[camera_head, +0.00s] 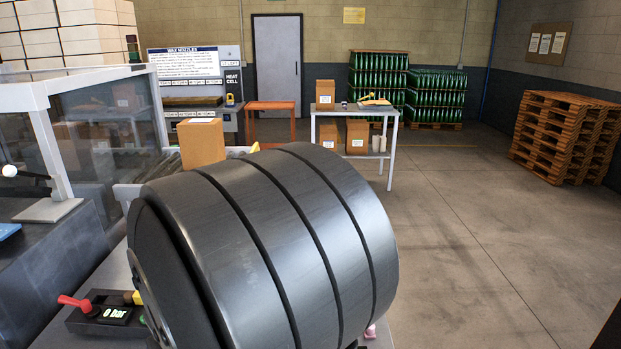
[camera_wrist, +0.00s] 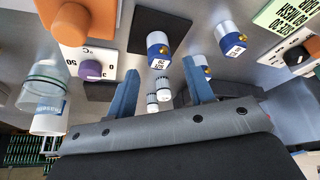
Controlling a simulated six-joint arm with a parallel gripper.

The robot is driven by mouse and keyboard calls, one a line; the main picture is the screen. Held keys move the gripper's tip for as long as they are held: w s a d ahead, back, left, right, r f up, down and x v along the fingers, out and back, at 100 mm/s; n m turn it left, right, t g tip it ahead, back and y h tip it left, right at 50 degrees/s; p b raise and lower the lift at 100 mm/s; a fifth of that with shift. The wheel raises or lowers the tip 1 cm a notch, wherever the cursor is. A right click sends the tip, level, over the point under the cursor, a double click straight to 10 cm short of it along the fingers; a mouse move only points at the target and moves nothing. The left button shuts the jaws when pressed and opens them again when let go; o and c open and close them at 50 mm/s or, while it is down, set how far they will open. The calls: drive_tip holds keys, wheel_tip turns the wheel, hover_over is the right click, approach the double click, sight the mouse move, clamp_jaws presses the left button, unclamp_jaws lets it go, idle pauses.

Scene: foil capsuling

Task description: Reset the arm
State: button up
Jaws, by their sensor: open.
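My gripper (camera_wrist: 158,68) shows in the wrist view with its two blue fingers spread apart. Nothing is held between them. Beyond the fingers is a grey work surface. Two small white ribbed pieces (camera_wrist: 159,92) appear in the gap between the fingers, but I cannot tell how far below they are. In the head view my gripper does not show; a large dark arm part of mine fills the middle and hides much of the bench.
The wrist view shows an orange knob (camera_wrist: 76,22), a purple knob (camera_wrist: 91,70), blue-and-silver cylinders (camera_wrist: 157,48) and a clear vessel (camera_wrist: 46,90). The head view shows a red-handled valve (camera_head: 75,302), a cardboard box (camera_head: 201,143), a side table (camera_head: 355,108) and stacked pallets (camera_head: 565,135).

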drive_tip(key=shift+x, duration=1.15)
drive_tip(key=shift+w+r, duration=0.15)
drive_tip(key=r, duration=0.4)
drive_tip(key=shift+d, duration=0.25)
drive_tip(key=w+d+r, duration=0.1)
drive_tip(key=d+r, duration=0.5)
drive_tip(key=d, duration=0.5)
drive_tip(key=w+a+r, duration=0.2)
drive_tip(key=w+a, duration=0.5)
drive_tip(key=a, duration=0.2)
drive_tip(key=w+a+r, duration=0.2)
drive_tip(key=w+a, duration=0.5)
drive_tip(key=a, duration=0.2)
drive_tip(key=shift+a, duration=0.3)
drive_tip(key=shift+w, duration=0.1)
